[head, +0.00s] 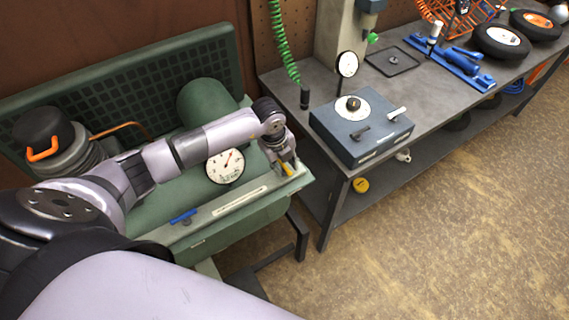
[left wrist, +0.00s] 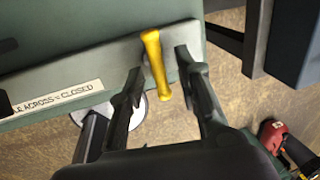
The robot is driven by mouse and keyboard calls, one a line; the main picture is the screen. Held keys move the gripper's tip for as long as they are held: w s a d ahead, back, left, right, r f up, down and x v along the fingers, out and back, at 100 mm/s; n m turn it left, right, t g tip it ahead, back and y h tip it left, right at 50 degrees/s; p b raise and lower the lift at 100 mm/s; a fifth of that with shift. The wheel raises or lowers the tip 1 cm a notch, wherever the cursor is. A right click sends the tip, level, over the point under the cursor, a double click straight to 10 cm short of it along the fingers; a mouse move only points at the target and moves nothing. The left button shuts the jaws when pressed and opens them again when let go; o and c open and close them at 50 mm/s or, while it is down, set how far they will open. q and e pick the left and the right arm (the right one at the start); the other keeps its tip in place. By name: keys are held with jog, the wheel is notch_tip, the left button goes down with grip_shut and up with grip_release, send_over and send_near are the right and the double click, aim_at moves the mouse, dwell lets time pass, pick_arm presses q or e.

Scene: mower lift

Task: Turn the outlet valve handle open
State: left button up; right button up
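A yellow valve handle (left wrist: 156,62) sits near the end of a grey-green plate (left wrist: 110,60) in the left wrist view. The handle lies across the plate's long direction; a label (left wrist: 58,98) beside it reads "...LE ACROSS = CLOSED". My left gripper (left wrist: 161,64) is open, one finger on each side of the handle, with visible gaps. In the head view the left gripper (head: 285,168) is over the right end of the green machine (head: 255,213), and the handle is mostly hidden by it. My right gripper is not in view.
A blue handle (head: 183,215) and a round gauge (head: 225,166) are on the green machine. A workbench (head: 426,100) to the right carries a blue-grey box (head: 361,135) with a dial and levers. Open floor (head: 440,230) lies in front of the bench.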

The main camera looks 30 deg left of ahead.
pick_arm(q)
notch_tip(320, 180, up, 12)
jog(key=s+a, duration=0.1)
jog(key=s, duration=0.1)
jog(key=shift+f, duration=0.15)
jog(key=shift+a, duration=0.1)
